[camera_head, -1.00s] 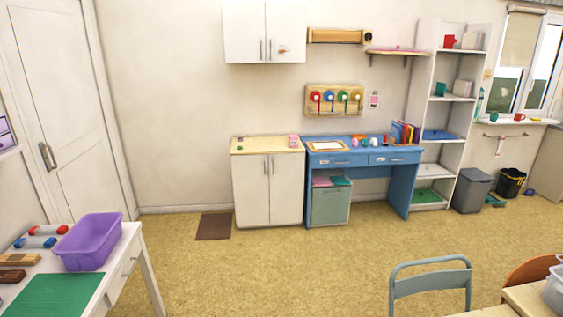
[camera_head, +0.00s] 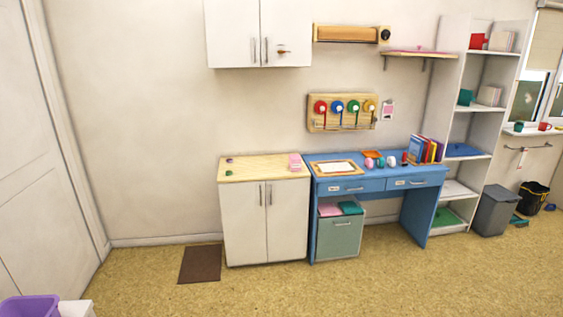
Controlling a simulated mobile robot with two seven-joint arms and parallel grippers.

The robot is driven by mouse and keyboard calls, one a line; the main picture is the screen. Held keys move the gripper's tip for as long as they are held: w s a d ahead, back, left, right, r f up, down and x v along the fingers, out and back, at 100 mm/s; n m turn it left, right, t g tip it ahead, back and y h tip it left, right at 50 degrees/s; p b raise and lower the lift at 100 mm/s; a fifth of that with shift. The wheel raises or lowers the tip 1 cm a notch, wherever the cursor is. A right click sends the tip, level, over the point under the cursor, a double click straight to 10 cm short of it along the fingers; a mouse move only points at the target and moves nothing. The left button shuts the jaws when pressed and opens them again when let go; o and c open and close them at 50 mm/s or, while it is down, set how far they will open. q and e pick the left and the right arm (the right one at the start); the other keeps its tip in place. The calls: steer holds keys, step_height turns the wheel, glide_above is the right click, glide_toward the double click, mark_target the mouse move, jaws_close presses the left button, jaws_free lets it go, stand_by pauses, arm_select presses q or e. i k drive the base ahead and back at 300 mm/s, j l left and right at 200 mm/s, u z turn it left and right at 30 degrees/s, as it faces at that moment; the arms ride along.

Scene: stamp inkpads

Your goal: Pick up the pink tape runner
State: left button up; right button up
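On the blue desk (camera_head: 378,172) against the far wall, small rounded items stand in a row; one is pink (camera_head: 369,163), and others are white-and-teal (camera_head: 380,162) and green (camera_head: 391,161). The pink one may be the tape runner, but it is too small to tell. A pink block-like item (camera_head: 295,161) lies on the wooden top of the white cabinet (camera_head: 258,172), left of the desk. Neither of my grippers is in view.
Open floor (camera_head: 330,290) lies before the desk and cabinet, with a brown mat (camera_head: 200,263) at left. A teal bin (camera_head: 338,238) stands under the desk. A purple tub (camera_head: 30,306) shows at the lower left. A grey bin (camera_head: 494,211) stands at right.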

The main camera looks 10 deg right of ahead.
mark_target(368, 164)
steer(key=i+z, duration=0.2)
steer(key=i, duration=0.6)
steer(key=i+j+z, duration=0.25)
steer(key=i, duration=0.5)
steer(key=i+l+z, duration=0.15)
steer(key=i+z, duration=0.55)
steer(key=i, duration=0.15)
steer(key=i+j+z, duration=0.1)
steer(key=i+z, duration=0.3)
steer(key=i+l, duration=0.1)
steer(key=i, duration=0.4)
steer(key=i+l, duration=0.15)
steer(key=i, duration=0.35)
steer(key=i+l+u, duration=0.1)
steer(key=i, duration=0.35)
